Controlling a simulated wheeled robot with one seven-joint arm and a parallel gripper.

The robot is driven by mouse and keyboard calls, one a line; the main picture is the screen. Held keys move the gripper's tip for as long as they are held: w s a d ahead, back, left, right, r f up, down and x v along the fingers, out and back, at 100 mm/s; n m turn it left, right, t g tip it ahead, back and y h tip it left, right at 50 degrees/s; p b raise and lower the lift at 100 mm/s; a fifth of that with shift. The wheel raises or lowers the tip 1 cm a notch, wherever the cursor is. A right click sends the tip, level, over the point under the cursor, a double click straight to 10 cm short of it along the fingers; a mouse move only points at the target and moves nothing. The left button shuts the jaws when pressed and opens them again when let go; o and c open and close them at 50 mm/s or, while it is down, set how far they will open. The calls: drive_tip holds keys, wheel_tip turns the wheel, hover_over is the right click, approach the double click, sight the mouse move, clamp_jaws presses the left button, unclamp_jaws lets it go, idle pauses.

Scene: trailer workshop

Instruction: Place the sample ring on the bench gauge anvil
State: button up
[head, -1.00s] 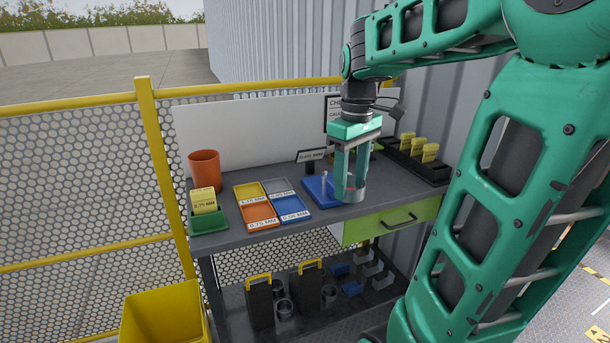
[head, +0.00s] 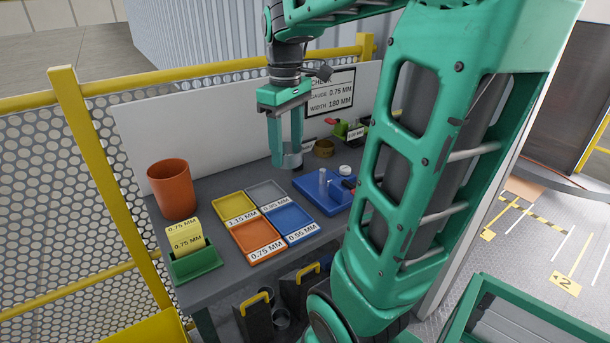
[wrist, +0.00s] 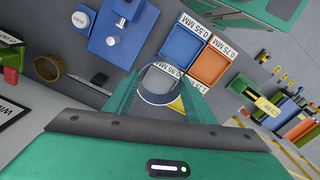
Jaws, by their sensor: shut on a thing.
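My gripper (head: 286,150) points down above the bench and is shut on a thin grey metal ring, the sample ring (head: 292,160). In the wrist view the ring (wrist: 158,99) sits between the fingertips, and trays show through its open middle. The blue bench gauge (head: 316,202) stands on the bench to the right of my gripper in the head view. It has a short silver post (head: 322,178), which looks like the anvil. In the wrist view the gauge (wrist: 126,48) is above and left of the ring. The ring is apart from the gauge.
Yellow (head: 236,206), grey (head: 268,193), orange (head: 256,238) and blue (head: 291,222) labelled trays lie left of the gauge. An orange cup (head: 172,188) and a green card holder (head: 196,263) stand further left. A brass-coloured round container (head: 323,148) is behind the gauge.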

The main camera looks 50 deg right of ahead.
drive_tip(key=d+f, duration=0.2)
drive_tip(key=d, duration=0.1)
drive_tip(key=d+f, duration=0.2)
drive_tip(key=d, duration=0.2)
drive_tip(key=d+f, duration=0.2)
drive_tip(key=d, duration=0.2)
drive_tip(key=shift+s+d+f, duration=0.2)
drive_tip(key=shift+f, duration=2.25)
drive_tip(key=shift+f, duration=0.1)
drive_tip(key=o, duration=1.1)
drive_tip(key=shift+o, duration=0.2)
wheel_tip(320, 180, up, 11)
drive_tip(key=s+a+f+m, duration=0.4)
drive_tip(key=s+a+f, duration=0.1)
drive_tip(key=s+a, duration=0.2)
drive_tip(key=s+a+f+m, duration=0.4)
drive_tip(key=s+a, duration=0.3)
drive_tip(key=a, duration=0.2)
drive_tip(key=shift+a+f, duration=0.3)
drive_tip(key=shift+f, duration=0.05)
